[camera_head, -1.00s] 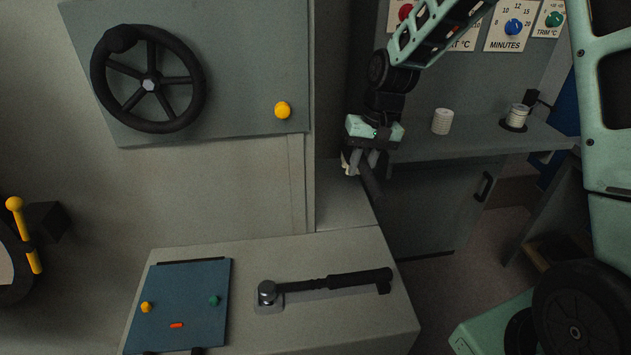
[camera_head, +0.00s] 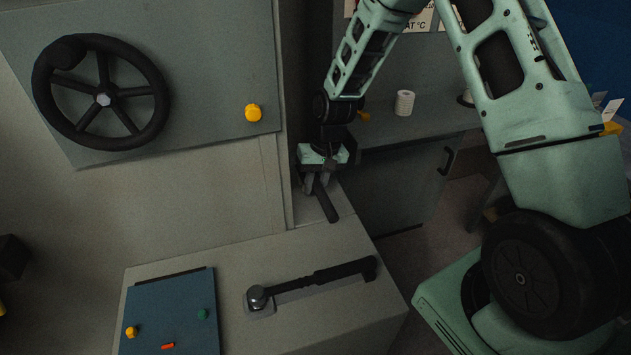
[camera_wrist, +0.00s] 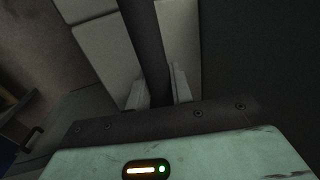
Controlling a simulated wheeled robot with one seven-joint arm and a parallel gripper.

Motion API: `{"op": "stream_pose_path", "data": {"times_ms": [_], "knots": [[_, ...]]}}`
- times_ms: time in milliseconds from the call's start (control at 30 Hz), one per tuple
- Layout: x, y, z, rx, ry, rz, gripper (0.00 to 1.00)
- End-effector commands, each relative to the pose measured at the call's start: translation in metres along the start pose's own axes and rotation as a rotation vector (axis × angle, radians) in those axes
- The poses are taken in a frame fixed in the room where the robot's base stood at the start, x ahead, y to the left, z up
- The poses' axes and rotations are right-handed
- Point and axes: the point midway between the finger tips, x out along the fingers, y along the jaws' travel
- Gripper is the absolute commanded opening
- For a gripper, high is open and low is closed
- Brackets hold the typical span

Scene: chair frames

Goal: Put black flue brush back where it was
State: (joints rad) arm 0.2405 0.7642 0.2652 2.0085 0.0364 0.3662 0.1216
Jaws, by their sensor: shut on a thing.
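The black flue brush (camera_head: 327,204) is a dark rod held in my gripper (camera_head: 317,187). My gripper is shut on it, and the rod's lower part slants down to the right, in front of the pale ledge. In the wrist view the dark rod (camera_wrist: 146,45) runs up and away from between the two fingers of my gripper (camera_wrist: 158,92). The rest of the brush is hidden by the gripper. I cannot tell whether its lower end touches the ledge.
A low grey cabinet (camera_head: 235,267) carries a black lever (camera_head: 318,279) and a blue panel (camera_head: 170,300) with small knobs. A black handwheel (camera_head: 102,99) and yellow knob (camera_head: 253,112) are on the left panel. A white ribbed cylinder (camera_head: 404,103) stands on the right shelf (camera_head: 425,128).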

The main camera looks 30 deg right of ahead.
Motion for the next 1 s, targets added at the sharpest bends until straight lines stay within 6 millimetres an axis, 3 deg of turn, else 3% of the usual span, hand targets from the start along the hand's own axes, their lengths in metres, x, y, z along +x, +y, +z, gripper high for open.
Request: {"op": "stream_pose_path", "data": {"times_ms": [267,300,367,400,767,1000], "knots": [[0.001,0.0,-0.001,0.0,0.002,0.0,0.0],[0.002,0.0,0.0,0.0,0.001,0.0,0.25],[0.001,0.0,0.0,0.0,0.001,0.0,0.41],[0.001,0.0,0.0,0.0,0.001,0.0,0.44],[-0.004,0.0,-0.001,0.0,0.003,0.0,0.44],[-0.042,0.001,-0.002,0.0,0.008,0.0,0.44]]}}
